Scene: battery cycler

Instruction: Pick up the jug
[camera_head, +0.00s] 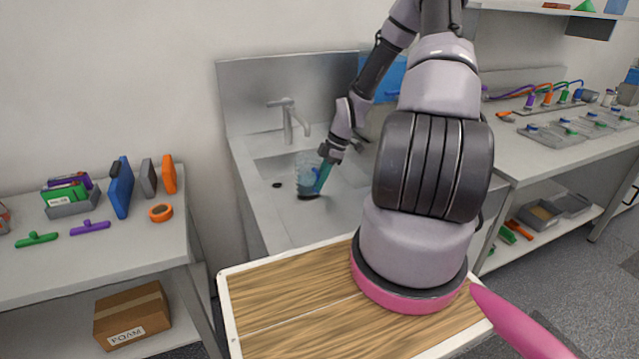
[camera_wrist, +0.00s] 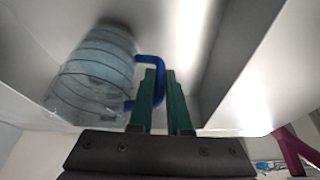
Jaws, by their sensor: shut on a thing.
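The jug (camera_head: 306,170) is clear and bluish with ring lines around its body, and it shows at the sink in the head view. In the wrist view the jug (camera_wrist: 95,72) is at the left, with its blue handle (camera_wrist: 158,82) toward my fingers. My gripper (camera_head: 323,176) has green fingers, which also show in the wrist view (camera_wrist: 163,90). They are shut on the handle, with the jug's body beside them. I cannot tell whether the jug's base touches the sink.
The steel sink (camera_head: 262,217) has a tap (camera_head: 288,120) behind the jug and a raised back panel. A left bench (camera_head: 100,262) holds several tools and an orange tape roll (camera_head: 161,212). A right bench (camera_head: 535,150) holds trays and cables. My arm hides part of the sink's right side.

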